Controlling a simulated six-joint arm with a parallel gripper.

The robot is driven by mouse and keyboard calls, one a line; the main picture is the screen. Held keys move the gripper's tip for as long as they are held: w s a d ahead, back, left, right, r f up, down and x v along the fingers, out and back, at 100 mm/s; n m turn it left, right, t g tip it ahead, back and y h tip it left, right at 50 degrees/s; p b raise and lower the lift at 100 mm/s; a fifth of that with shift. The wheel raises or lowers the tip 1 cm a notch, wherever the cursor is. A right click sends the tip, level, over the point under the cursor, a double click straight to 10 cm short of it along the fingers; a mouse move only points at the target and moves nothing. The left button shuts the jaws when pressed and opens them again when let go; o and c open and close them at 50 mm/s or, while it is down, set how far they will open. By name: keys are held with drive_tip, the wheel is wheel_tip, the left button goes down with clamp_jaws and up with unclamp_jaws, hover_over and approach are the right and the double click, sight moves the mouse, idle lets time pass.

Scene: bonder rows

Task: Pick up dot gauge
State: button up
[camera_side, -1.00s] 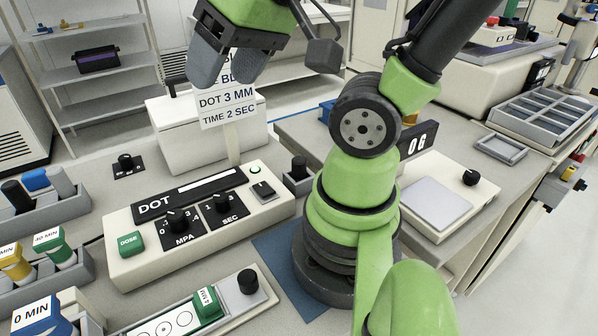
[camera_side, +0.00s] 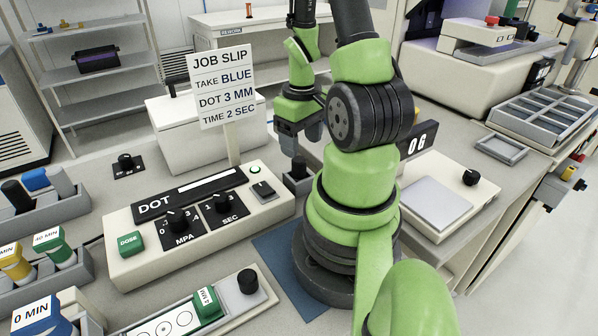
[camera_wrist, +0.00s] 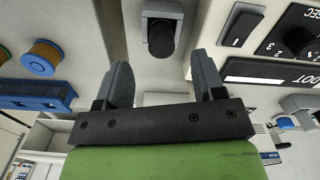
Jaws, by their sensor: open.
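A black cylindrical handle (camera_side: 299,165) stands upright in a small grey holder beside the dot controller, and I take it for the dot gauge, though no label shows on it. In the wrist view the handle (camera_wrist: 161,39) lies beyond the fingertips, between their lines. My gripper (camera_side: 300,143) hangs above and just behind it in the side view. My gripper (camera_wrist: 161,60) is open and empty, its fingers apart on either side of the handle's line. The handle's lower part is hidden in the holder.
The dot controller (camera_side: 198,222) is close to the holder's left. A job slip (camera_side: 222,88) stands behind it. A strip with circles (camera_side: 165,325), a green block (camera_side: 207,304) and a black knob (camera_side: 248,281) is in front. A blue rack (camera_wrist: 36,96) shows at the wrist view's left.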

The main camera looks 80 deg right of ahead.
sight(299, 159)
drive_tip(key=shift+w+f, duration=0.2)
drive_tip(key=shift+f, duration=3.1)
clamp_jaws()
drive_tip(key=shift+r, duration=0.1)
drive_tip(key=shift+r, duration=4.95)
